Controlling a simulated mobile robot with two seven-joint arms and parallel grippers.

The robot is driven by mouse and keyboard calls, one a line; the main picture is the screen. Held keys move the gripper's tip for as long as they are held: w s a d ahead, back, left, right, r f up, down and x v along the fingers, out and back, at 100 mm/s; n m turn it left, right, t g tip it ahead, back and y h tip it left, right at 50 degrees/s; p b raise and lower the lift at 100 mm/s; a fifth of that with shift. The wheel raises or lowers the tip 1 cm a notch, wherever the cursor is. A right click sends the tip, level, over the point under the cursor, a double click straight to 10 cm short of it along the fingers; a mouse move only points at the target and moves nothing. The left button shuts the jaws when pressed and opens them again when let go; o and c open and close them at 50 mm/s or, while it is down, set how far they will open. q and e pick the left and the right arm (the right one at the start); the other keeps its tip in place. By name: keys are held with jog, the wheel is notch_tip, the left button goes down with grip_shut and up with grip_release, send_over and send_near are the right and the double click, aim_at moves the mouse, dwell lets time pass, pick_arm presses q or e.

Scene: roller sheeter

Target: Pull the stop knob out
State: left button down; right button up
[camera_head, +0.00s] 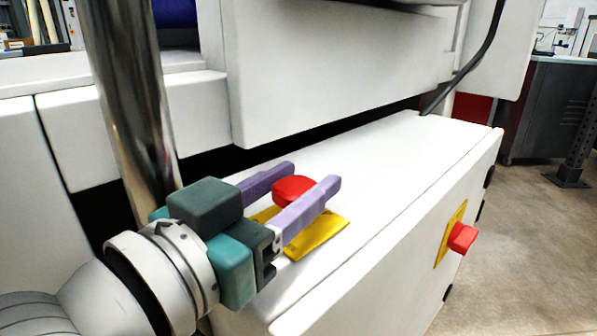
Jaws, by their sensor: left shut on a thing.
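A red stop knob (292,189) stands on a yellow plate (322,232) on top of the white machine housing. My left gripper (299,180) comes in from the left, with its two purple fingers on either side of this knob. The fingers are shut on the knob, and the nearer finger hides part of it. A second red knob (463,238) sits on a yellow plate (446,240) on the housing's right side face, apart from my gripper. My right gripper is not in view.
The white housing (400,150) has a clear top to the right of the gripper. A shiny metal post (130,90) rises at the left, close behind my arm. A white panel (340,80) overhangs behind. A black cable (470,65) hangs at the right. Open floor (535,240) lies to the right.

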pick_arm(q)
jog(key=c, duration=0.7)
grip_release()
jog(key=shift+r, duration=0.4)
jog(key=o, duration=0.4)
jog(key=shift+f, duration=0.15)
jog(key=p+v, duration=0.2)
jog(key=v, duration=0.8)
